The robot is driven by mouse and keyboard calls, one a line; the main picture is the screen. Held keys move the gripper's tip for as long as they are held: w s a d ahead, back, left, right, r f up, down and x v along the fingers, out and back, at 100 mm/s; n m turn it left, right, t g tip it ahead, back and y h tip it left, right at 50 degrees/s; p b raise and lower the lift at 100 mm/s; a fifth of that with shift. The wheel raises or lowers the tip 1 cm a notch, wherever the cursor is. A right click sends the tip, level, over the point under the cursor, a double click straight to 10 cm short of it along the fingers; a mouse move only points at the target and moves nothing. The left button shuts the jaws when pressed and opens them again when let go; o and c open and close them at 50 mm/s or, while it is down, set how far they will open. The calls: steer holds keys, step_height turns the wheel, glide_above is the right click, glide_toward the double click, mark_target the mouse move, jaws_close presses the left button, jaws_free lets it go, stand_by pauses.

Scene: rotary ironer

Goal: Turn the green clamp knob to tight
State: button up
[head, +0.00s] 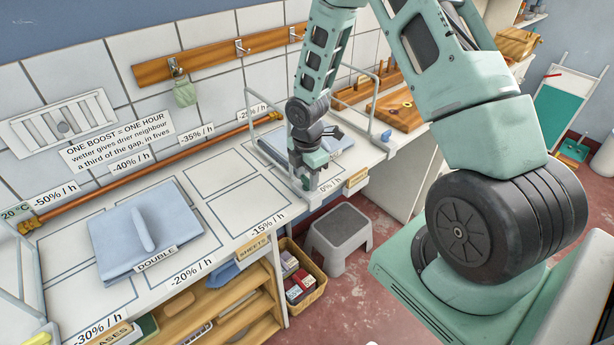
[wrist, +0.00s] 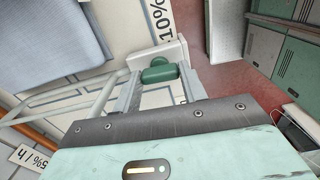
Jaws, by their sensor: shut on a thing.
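The green clamp knob (wrist: 160,72) shows in the wrist view, on a pale block at the edge of the white table. My gripper (wrist: 159,80) has a finger on each side of the knob and is shut on it. In the head view my gripper (head: 308,184) points down at the front edge of the table, by the 0% / h label (head: 331,185). The knob is mostly hidden there behind the fingers. No mark showing how tight the knob is can be read.
A folded blue cloth with a DOUBLE label (head: 145,228) lies on the table at left. A wire frame (head: 372,105) and more folded blue cloth (head: 340,140) are close to my arm. A grey step stool (head: 340,232) stands on the floor below.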

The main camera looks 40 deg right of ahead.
mark_target(307, 179)
steer(key=m, duration=0.4)
steer(key=shift+m+b, duration=0.4)
steer(key=m+b, duration=0.1)
steer(key=m, duration=0.3)
steer(key=shift+w, duration=0.1)
steer(key=m+b, duration=0.1)
steer(key=m, duration=0.4)
steer(key=shift+m, duration=1.8)
steer(key=shift+r, duration=0.1)
steer(key=o, duration=1)
step_height(307, 179, up, 17)
steer(key=b, duration=0.3)
steer(key=shift+r, duration=0.2)
